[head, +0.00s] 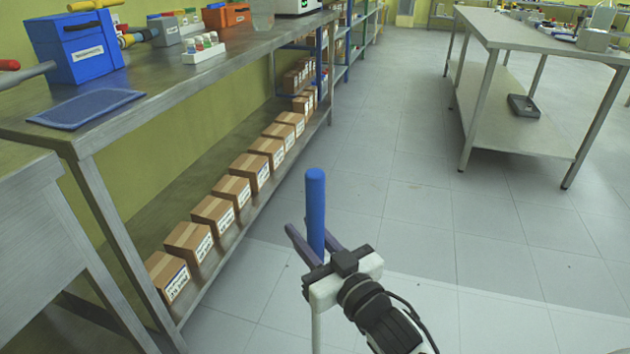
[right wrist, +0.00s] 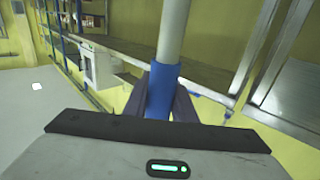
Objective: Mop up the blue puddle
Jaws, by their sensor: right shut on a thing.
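My right gripper (head: 312,236) is shut around a blue upright handle (head: 316,195) in the lower middle of the head view. A thin white pole (head: 316,332) runs down below the gripper, in line with the handle, and leaves the frame. The right wrist view shows the blue grip (right wrist: 160,88) between the fingers and the pale pole (right wrist: 172,35) beyond it. The pole's lower end is out of both views. No blue puddle shows on the floor in view. My left gripper is not in view.
A steel bench (head: 150,78) on the left carries a blue box (head: 75,48) and a blue mat (head: 86,108). Several cartons (head: 212,216) line its lower shelf. Another table (head: 540,35) stands right, with a grey tray (head: 523,106) below. The tiled floor (head: 410,190) between is clear.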

